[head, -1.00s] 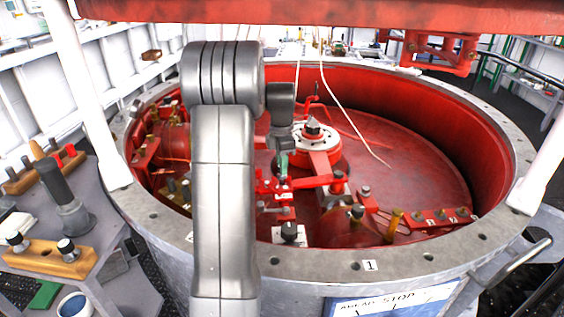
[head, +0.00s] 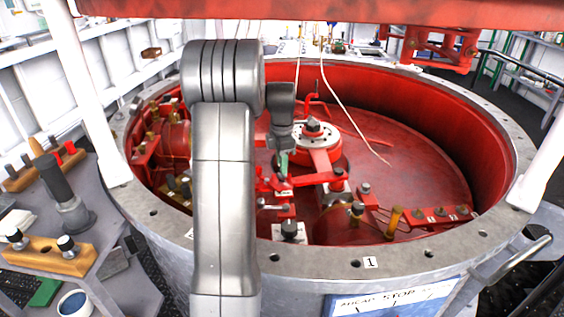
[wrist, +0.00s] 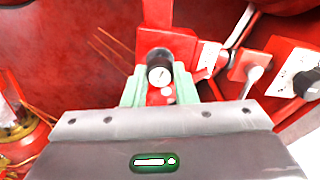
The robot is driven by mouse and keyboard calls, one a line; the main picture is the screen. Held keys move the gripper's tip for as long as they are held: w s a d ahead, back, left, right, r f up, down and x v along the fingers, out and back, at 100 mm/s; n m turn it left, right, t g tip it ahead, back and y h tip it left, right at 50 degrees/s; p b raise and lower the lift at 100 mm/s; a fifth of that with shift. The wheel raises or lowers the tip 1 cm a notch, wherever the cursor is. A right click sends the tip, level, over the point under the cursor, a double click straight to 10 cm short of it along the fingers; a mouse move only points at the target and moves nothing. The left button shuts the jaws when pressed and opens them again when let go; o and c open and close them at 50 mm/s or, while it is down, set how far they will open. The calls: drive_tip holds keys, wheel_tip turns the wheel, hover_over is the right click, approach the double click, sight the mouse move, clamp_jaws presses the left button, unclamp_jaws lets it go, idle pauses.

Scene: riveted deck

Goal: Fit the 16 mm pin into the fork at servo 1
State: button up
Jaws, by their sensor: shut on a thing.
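My gripper (head: 284,163) is down inside the red round well, its green fingertips beside the red linkage. In the wrist view my gripper (wrist: 160,88) is shut on the pin (wrist: 159,74), which shows a round silver and dark end between the green fingers. A red linkage block (wrist: 178,45), which looks like the fork, lies right by the pin. Whether the pin is in its hole or above it I cannot tell; the fingers and pin hide the spot. In the head view the pin is too small to make out.
The well's grey rim (head: 320,262) surrounds the work. A red hub (head: 314,135) stands just beyond my gripper. A black knob (head: 289,229) and a brass post (head: 393,222) stand nearer the rim. A bench with a wooden block (head: 50,258) is at left.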

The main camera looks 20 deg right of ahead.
drive_tip(key=shift+f, duration=0.65)
drive_tip(key=o, duration=1.1)
wheel_tip(320, 180, up, 14)
drive_tip(key=p, duration=0.1)
drive_tip(key=shift+p, duration=0.4)
drive_tip(key=shift+f, duration=0.1)
wheel_tip(320, 180, down, 14)
drive_tip(key=shift+r+b, duration=0.1)
drive_tip(key=shift+b, duration=0.95)
drive_tip(key=shift+r, duration=0.25)
